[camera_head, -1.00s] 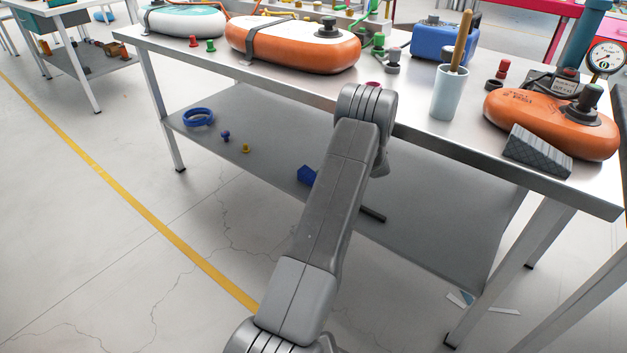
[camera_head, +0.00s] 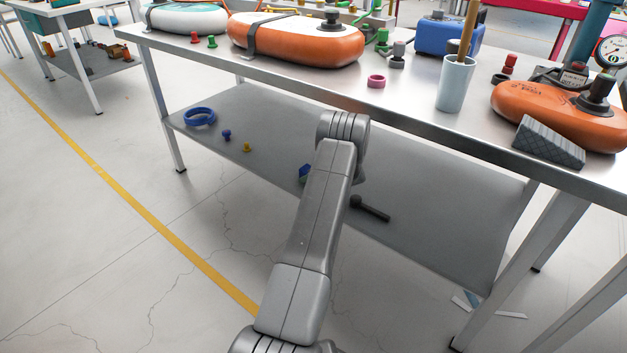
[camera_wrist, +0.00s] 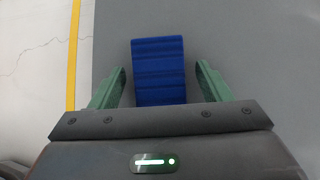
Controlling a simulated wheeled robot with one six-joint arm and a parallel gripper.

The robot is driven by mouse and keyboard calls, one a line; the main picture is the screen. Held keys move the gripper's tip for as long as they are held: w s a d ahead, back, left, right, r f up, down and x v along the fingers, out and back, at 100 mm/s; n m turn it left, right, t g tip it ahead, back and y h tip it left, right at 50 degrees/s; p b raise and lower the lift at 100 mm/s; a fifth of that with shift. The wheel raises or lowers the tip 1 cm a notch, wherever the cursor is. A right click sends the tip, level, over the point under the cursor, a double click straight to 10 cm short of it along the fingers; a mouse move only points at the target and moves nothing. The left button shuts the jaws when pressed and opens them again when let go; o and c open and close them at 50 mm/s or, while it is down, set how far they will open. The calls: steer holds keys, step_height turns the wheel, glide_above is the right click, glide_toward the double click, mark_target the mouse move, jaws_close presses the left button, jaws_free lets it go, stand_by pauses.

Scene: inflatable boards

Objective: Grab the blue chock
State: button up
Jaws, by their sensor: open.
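The blue chock (camera_wrist: 159,70) lies on the grey lower shelf and shows as a ribbed blue block in the wrist view. My gripper (camera_wrist: 161,80) is open, with one green finger on each side of the chock's near part. Gaps show between the chock and both fingers. In the head view only a small piece of the chock (camera_head: 304,173) shows beside my arm, which hides the rest and my gripper.
The lower shelf (camera_head: 440,210) also bears a blue ring (camera_head: 199,117), a blue knob (camera_head: 227,134), a yellow knob (camera_head: 247,147) and a dark tool (camera_head: 370,208). The tabletop (camera_head: 420,95) overhangs the shelf. A grey chock (camera_head: 548,142) and inflatable boards lie on top.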

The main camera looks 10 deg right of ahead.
steer(key=c, duration=1.1)
steer(key=shift+r, duration=0.2)
